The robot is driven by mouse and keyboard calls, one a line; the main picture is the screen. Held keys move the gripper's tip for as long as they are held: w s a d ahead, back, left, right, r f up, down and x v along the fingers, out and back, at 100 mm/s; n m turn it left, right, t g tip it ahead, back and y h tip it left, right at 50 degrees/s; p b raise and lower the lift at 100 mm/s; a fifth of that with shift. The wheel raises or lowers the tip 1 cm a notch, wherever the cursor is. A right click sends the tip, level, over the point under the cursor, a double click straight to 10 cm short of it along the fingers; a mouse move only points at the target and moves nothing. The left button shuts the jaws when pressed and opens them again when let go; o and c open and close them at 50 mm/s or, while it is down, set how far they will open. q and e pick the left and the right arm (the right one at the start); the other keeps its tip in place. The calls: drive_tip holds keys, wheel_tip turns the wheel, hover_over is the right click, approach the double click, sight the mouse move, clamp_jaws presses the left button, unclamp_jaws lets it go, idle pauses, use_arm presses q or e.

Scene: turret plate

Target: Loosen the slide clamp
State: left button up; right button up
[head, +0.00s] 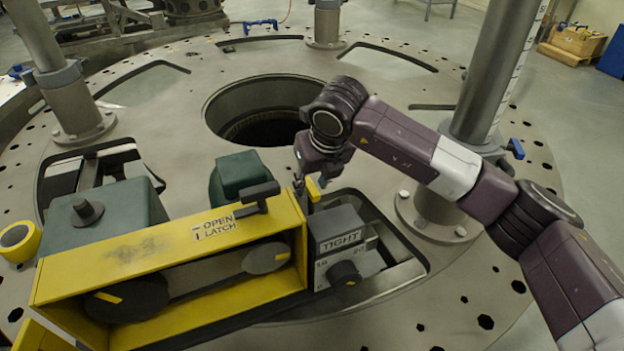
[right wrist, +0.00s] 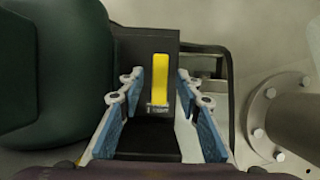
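A dark grey block labelled TIGHT (head: 342,238), with a scale and a black knob (head: 344,274) on its front, sits at the right end of the yellow housing (head: 150,245). A small yellow lever (head: 313,189) stands up at its back left; I take this to be the slide clamp's lever. In the right wrist view a yellow strip (right wrist: 160,78) shows on a black block. My right gripper (head: 307,184) points down at the lever. Its blue-padded fingers (right wrist: 159,92) are apart, either side of the strip with gaps. My left gripper is out of view.
A black latch handle (head: 257,194) stands on the yellow housing near an OPEN LATCH label (head: 214,228). A green motor-like body (head: 238,176) is close to my right gripper's left. Grey posts (head: 490,80) rise from the round plate (head: 400,110), which has a large central hole.

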drive_tip(key=shift+f, duration=0.1)
clamp_jaws()
idle(0.3)
